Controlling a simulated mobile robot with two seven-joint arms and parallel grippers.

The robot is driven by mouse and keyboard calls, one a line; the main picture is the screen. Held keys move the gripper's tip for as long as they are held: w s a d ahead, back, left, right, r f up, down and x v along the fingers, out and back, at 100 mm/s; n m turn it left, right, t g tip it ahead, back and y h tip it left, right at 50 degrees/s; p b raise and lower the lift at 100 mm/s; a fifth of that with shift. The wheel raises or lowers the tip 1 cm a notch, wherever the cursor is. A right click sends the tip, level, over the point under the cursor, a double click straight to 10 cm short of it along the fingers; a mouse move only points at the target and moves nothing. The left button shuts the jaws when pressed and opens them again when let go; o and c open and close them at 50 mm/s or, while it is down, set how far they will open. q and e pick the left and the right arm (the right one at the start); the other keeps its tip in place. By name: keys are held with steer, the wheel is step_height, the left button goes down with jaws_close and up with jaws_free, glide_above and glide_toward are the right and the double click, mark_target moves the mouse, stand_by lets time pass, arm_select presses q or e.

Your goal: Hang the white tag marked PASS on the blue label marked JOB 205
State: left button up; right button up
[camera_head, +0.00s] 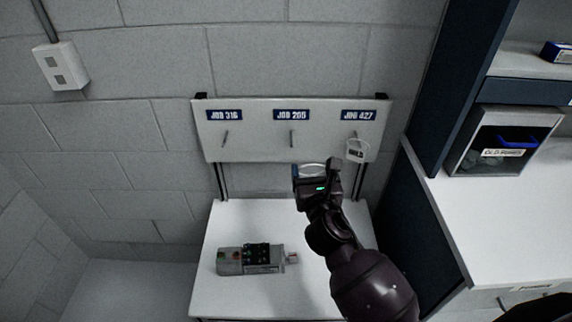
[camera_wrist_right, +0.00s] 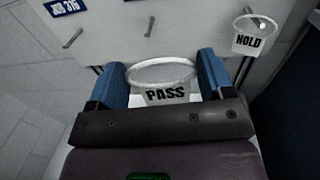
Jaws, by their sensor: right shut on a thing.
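The white PASS tag (camera_wrist_right: 165,93) with its pale loop is between the blue fingers of my right gripper (camera_wrist_right: 163,84) in the right wrist view. My right gripper (camera_head: 312,170) is shut on the tag and is in front of the board's lower edge in the head view. The loop stands open toward the board. The blue JOB 205 label (camera_head: 291,115) is at the board's top middle, with a bare peg (camera_head: 292,139) below it. This peg also shows in the right wrist view (camera_wrist_right: 150,27), beyond the loop and apart from it. My left gripper is out of view.
The white board (camera_head: 255,143) also has a JOB 316 label (camera_head: 224,115) with a bare peg and a JOB 427 label (camera_head: 358,115). A HOLD tag (camera_wrist_right: 249,42) hangs at the right peg. A servo unit (camera_head: 249,259) lies on the white table (camera_head: 245,217).

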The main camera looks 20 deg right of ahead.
steer(key=m+h+b, duration=0.1)
steer(key=h, duration=0.1)
glide_toward(292, 145)
steer(key=w, duration=0.2)
steer(key=shift+f+b+x, duration=0.15)
steer(key=shift+b+x, duration=0.85)
steer(key=shift+x, duration=0.9)
steer(key=shift+f+b+x, duration=0.15)
steer(key=shift+b+x, duration=0.8)
steer(key=shift+x, duration=0.95)
steer(key=shift+w+d, duration=0.35)
steer(key=shift+w+d+f, duration=0.15)
steer(key=shift+w+f, duration=0.1)
steer(key=shift+w, duration=0.3)
steer(key=shift+f, duration=0.1)
steer(key=o, duration=0.9)
steer(key=shift+c, duration=0.2)
